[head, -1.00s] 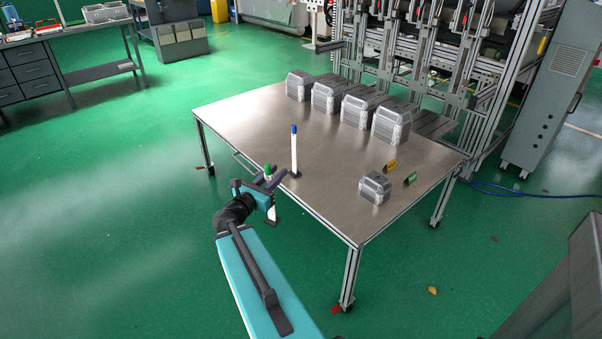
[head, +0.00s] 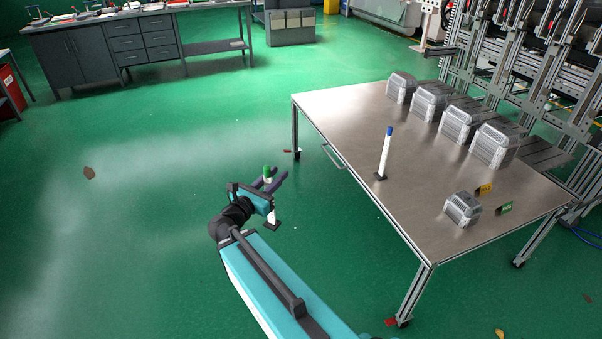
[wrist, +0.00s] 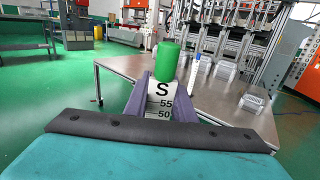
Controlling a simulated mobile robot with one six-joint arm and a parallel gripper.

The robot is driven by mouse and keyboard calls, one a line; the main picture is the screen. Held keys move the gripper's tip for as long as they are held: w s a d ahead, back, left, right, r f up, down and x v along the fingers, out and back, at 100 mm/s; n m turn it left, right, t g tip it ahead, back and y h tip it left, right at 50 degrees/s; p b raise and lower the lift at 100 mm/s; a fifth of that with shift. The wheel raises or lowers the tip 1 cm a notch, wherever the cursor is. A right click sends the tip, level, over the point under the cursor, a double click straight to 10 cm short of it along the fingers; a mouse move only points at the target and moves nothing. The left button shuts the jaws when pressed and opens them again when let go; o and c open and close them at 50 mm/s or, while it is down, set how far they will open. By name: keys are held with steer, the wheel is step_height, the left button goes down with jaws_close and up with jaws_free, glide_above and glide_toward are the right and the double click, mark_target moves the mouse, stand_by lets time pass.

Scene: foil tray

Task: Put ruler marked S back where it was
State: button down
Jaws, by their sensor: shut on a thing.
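The ruler marked S (wrist: 161,92) is a white upright post with a green cap and black numbers 55 and 50 in the wrist view. In the head view its green cap (head: 266,171) shows above my gripper (head: 275,180) and its dark foot below. My gripper is shut on the ruler, with a dark finger on each side of it in the wrist view. It holds the ruler out over the green floor, left of the metal table (head: 340,115).
Several foil trays in stacks (head: 459,123) line the table's back edge. A smaller foil stack (head: 462,209) sits near the front right, by a yellow tag (head: 485,189) and a green tag (head: 505,208). Grey cabinets (head: 94,50) stand far left. The floor between is mostly clear.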

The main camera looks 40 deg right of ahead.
steer(key=w+a+n+t+y, duration=0.2)
steer(key=a+n+t, duration=0.1)
steer(key=a, duration=2)
steer(key=shift+w+a+r+t+y, duration=0.15)
steer(key=shift+a+r+t+y, duration=0.15)
steer(key=shift+t, duration=0.1)
steer(key=shift+d, duration=0.15)
